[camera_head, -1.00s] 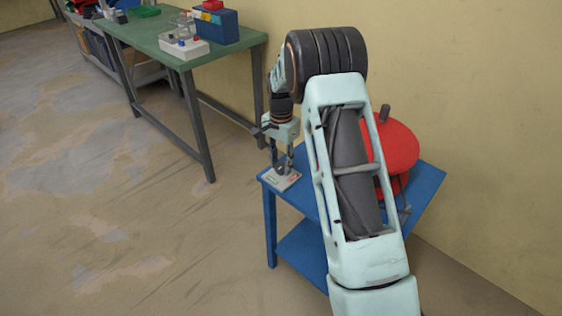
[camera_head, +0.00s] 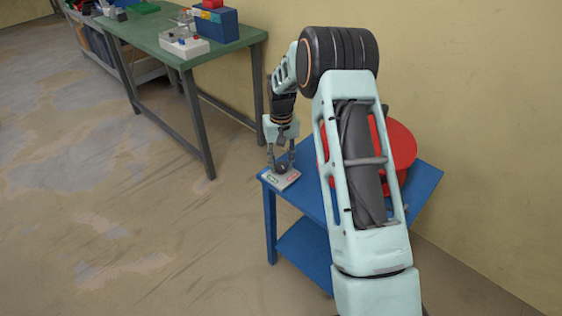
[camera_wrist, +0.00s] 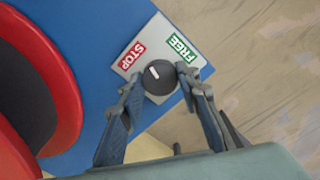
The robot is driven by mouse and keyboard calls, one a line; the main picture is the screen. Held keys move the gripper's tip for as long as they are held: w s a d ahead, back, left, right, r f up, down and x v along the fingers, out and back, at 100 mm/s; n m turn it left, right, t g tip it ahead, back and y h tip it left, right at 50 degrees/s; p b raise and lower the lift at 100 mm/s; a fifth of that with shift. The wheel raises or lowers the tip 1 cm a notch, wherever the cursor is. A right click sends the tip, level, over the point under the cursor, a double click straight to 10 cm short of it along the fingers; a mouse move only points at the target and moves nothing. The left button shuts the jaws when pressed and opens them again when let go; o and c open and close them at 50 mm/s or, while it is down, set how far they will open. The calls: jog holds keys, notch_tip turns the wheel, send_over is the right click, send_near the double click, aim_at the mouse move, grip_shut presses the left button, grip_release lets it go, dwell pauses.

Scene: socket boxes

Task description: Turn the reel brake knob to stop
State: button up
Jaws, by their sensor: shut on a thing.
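The reel brake knob (camera_wrist: 159,77) is a round dark knob with a white pointer line. It sits on a light plate (camera_wrist: 158,37) with a red STOP label (camera_wrist: 131,56) and a green FREE label (camera_wrist: 183,47). In the wrist view the pointer tilts to the upper left, on the STOP side. My gripper (camera_wrist: 157,84) is shut on the knob, one finger at each side. In the head view my gripper (camera_head: 280,164) points down at the plate (camera_head: 291,180) on the blue table's corner.
The red reel (camera_head: 402,145) stands on the blue table (camera_head: 312,206), partly hidden by my arm. It also shows at the left of the wrist view (camera_wrist: 68,100). A green workbench (camera_head: 150,36) with boxes stands behind at the left. The floor at left is clear.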

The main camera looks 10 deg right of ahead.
aim_at(281, 165)
jog(key=shift+n, duration=1.5)
jog(key=o, duration=1.2)
jog(key=shift+c, duration=0.2)
notch_tip(281, 165, up, 12)
